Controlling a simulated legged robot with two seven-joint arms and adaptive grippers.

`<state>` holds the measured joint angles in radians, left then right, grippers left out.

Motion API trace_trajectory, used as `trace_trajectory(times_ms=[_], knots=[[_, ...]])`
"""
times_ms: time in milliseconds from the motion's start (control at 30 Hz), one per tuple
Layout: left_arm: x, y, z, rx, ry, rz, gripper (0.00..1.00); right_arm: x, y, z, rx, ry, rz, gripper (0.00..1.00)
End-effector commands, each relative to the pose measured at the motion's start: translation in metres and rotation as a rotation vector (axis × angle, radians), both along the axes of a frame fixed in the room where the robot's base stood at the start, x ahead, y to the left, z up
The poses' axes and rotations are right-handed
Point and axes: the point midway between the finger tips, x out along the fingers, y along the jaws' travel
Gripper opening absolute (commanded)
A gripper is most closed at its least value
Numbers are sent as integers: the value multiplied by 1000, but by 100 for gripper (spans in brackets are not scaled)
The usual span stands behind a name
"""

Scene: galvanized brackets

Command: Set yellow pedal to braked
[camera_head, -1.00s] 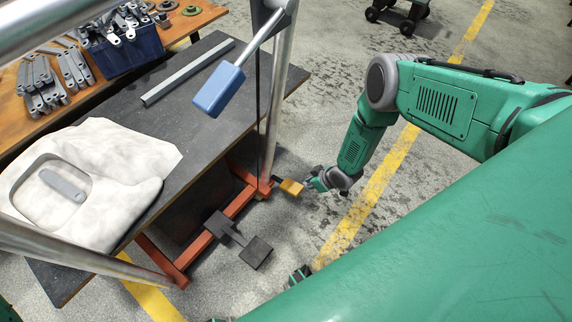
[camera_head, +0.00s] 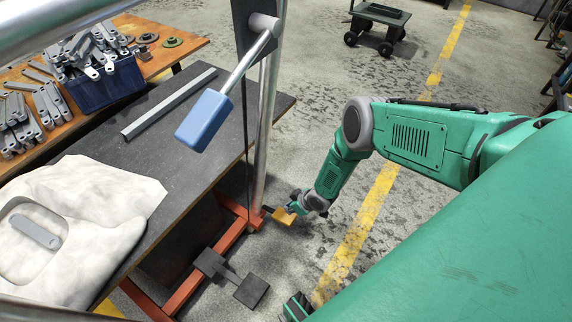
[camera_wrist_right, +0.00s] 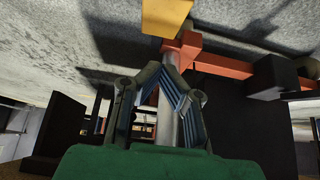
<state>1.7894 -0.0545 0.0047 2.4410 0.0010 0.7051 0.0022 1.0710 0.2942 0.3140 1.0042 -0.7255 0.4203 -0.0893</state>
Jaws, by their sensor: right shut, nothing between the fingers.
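The yellow pedal (camera_head: 284,217) sits low at the right end of the orange-red base frame (camera_head: 205,260), near the foot of the metal post. My right gripper (camera_head: 292,208) is just above the pedal's right side in the head view; I cannot tell whether they touch. In the right wrist view the yellow pedal (camera_wrist_right: 166,16) is at the top edge, past the fingertips. The fingers of my right gripper (camera_wrist_right: 163,70) meet there with nothing between them.
A black pedal (camera_head: 251,291) lies low to the left. A blue-handled lever (camera_head: 204,120) hangs from the post above the dark table (camera_head: 172,150). A blue bin (camera_head: 103,86) of brackets stands at back left. The floor right of the yellow pedal is clear.

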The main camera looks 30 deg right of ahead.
Motion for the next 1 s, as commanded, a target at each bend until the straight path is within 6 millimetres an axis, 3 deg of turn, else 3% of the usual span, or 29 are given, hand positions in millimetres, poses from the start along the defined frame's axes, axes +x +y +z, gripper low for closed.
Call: trace_trajectory(times_ms=[33, 233, 400, 1000], knots=[[0, 0, -14, 0, 0, 0, 0, 5, 2, -16, 0, -1, -1, 0], [0, 0, -39, 0, 0, 0, 0, 23, 8, -44, -1, -2, -1, 0], [0, 0, -50, 0, 0, 0, 0, 16, 6, -67, -1, 1, -1, 0], [0, 0, -53, 0, 0, 0, 0, 10, 6, -76, 0, 1, 1, 0]])
